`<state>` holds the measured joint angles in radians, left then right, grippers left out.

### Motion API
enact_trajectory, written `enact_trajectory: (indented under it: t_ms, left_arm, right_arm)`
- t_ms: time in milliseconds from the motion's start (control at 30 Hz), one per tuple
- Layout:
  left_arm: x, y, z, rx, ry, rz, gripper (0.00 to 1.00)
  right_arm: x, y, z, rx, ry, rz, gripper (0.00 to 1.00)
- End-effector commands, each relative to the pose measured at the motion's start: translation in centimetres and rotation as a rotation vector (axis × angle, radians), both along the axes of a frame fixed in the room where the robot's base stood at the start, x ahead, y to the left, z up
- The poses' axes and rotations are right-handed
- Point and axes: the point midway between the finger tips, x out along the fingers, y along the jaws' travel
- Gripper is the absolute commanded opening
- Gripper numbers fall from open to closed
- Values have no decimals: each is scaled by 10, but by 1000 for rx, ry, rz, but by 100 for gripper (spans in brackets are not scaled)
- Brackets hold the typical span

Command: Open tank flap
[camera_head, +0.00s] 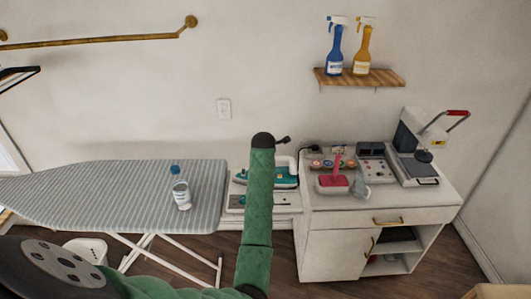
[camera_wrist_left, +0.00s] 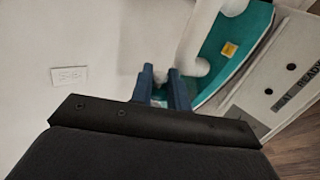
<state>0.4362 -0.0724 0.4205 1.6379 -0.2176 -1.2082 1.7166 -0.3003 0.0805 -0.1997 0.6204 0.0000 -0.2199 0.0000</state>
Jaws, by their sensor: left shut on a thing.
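The teal and white iron (camera_head: 286,181) rests on its white steam station (camera_head: 259,201) behind my raised green left forearm. In the left wrist view the iron's teal body (camera_wrist_left: 210,52) carries a yellow label, and the station (camera_wrist_left: 284,78) bears the words "HEAT READY". My left gripper (camera_wrist_left: 161,72) has its blue fingers close together at the iron's near end, with a small teal patch between them. It is shut on a small part there, apparently the tank flap, which the fingers mostly hide. My right gripper is in neither view.
A striped ironing board (camera_head: 110,193) with a water bottle (camera_head: 181,190) stands at left. A white cabinet (camera_head: 336,240) at right bears a red-handled press (camera_head: 418,150) and a small basket (camera_head: 332,185). A wall shelf (camera_head: 360,79) holds two spray bottles.

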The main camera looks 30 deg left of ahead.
Motion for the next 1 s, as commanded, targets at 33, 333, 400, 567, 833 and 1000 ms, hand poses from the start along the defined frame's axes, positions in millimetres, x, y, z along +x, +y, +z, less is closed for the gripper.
enact_trajectory:
  t_ms: [33, 333, 400, 567, 833, 1000]
  left_arm:
    - [1, -2, -1, 10, 7, -1, 0]
    - [1, -3, -1, 40, 26, 0, 0]
    - [2, -3, -1, 42, 27, 0, 0]
    - [2, -3, -1, 40, 26, 0, 0]
    - [1, -3, -1, 40, 26, 0, 38]
    - [1, -3, -1, 40, 26, 0, 38]
  right_arm:
    - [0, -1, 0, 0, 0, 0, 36]
    - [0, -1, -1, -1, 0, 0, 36]
    - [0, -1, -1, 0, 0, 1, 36]
    - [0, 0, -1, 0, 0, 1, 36]
    - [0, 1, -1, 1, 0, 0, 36]
    - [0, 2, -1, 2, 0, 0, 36]
